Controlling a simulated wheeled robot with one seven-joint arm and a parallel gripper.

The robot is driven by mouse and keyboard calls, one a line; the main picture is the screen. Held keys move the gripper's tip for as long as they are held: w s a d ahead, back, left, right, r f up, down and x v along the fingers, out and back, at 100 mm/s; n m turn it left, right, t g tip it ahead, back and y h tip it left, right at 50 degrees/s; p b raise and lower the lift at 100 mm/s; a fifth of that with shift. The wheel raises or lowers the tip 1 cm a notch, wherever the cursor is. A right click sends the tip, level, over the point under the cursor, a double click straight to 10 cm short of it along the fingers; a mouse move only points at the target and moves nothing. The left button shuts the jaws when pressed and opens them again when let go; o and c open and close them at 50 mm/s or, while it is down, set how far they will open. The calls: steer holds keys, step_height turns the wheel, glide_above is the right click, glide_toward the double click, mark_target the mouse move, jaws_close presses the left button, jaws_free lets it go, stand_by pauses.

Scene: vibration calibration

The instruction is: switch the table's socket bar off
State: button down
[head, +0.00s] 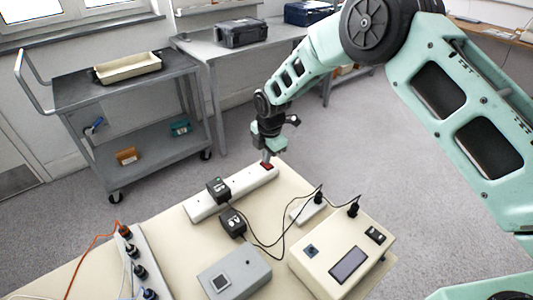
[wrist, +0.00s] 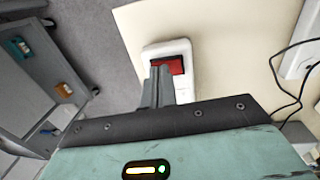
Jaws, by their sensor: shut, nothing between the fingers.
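The white socket bar (head: 232,193) lies on the cream table (head: 178,232), running diagonally, with a black adapter (head: 218,189) plugged in near its middle. Its red rocker switch (head: 267,167) is at the far right end. My gripper (head: 266,159) is shut and empty, pointing down at that end. In the wrist view, the fingertips (wrist: 160,70) are over or against the left part of the red switch (wrist: 176,65) and hide some of it. Whether they touch it, and which way the rocker is tilted, I cannot tell.
Another strip with several dark plugs (head: 139,271) lies at the table's left. A grey box (head: 234,275), a second adapter (head: 232,223) and a cream instrument (head: 341,256) with cables stand in front. A grey cart (head: 130,110) stands beyond the table.

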steer(key=shift+w+f+b, duration=0.1)
steer(key=shift+f+b, duration=0.4)
steer(key=shift+r, duration=0.2)
steer(key=shift+s+f, duration=0.1)
steer(key=shift+s, duration=0.1)
steer(key=shift+s+d+p, duration=0.5)
steer(key=shift+s, duration=0.15)
